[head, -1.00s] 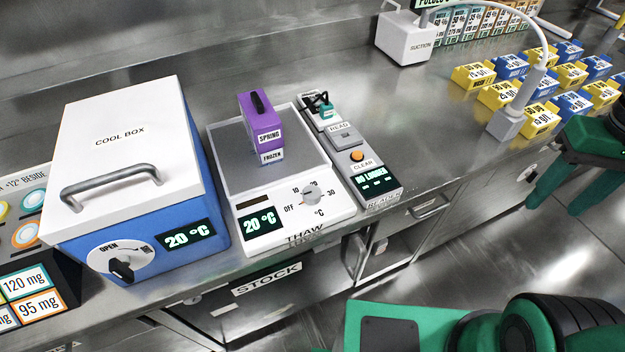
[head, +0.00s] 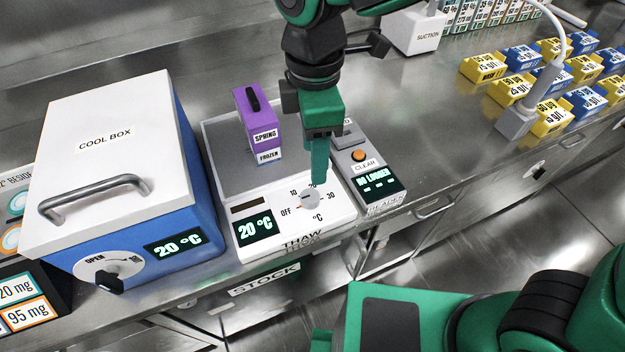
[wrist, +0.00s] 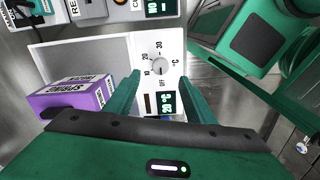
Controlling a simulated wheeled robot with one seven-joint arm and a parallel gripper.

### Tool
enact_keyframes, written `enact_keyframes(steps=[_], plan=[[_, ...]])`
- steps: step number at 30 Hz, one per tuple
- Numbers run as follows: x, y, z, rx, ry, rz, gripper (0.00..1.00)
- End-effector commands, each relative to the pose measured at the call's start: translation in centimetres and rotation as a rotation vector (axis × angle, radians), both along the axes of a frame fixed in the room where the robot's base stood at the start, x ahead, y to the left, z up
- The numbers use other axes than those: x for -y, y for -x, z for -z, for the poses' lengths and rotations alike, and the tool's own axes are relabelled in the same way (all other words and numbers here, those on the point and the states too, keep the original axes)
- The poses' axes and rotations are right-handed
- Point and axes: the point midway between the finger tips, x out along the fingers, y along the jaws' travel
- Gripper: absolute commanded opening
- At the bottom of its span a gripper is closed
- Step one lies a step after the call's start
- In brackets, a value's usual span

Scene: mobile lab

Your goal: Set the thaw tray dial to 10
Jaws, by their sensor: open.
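The thaw tray (head: 208,150) is a white unit with a grey plate on the counter. Its round dial (head: 310,199) is on the front panel, marked OFF, 10, 20 and 30; the exact pointer setting is too small to read. Its display (head: 254,227) reads 20 °C. A purple SPRING block (head: 257,118) labelled FROZEN stands on the plate. My gripper (head: 319,182) points down just above and behind the dial, partly hiding the 20 mark. In the wrist view, the open fingers (wrist: 162,66) lie on either side of the dial (wrist: 158,67), with nothing between them; contact is unclear.
The blue-and-white cool box (head: 110,150) stands close left of the tray. The grey reader (head: 368,180) is close on the right, partly behind my gripper. A suction unit (head: 415,30) and several yellow and blue boxes (head: 510,90) stand farther right.

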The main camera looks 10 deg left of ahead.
Motion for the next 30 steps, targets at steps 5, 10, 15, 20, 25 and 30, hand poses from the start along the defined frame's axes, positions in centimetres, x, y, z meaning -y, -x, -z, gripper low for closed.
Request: enact_keyframes(steps=[5,10,15,20,25,30], plan=[[-0.7,0.5,0.8,-0.004,0.001,-0.033,0.49],[-0.4,0.5,3.2,-0.004,0.003,-0.029,0.49],[-0.3,0.4,6.3,-0.005,0.004,-0.025,0.49],[-0.2,0.3,8.8,-0.003,0.002,-0.023,0.49],[-0.2,0.3,10.4,-0.003,0.001,-0.022,0.49],[-0.2,0.3,10.9,-0.001,-0.001,-0.021,0.49]])
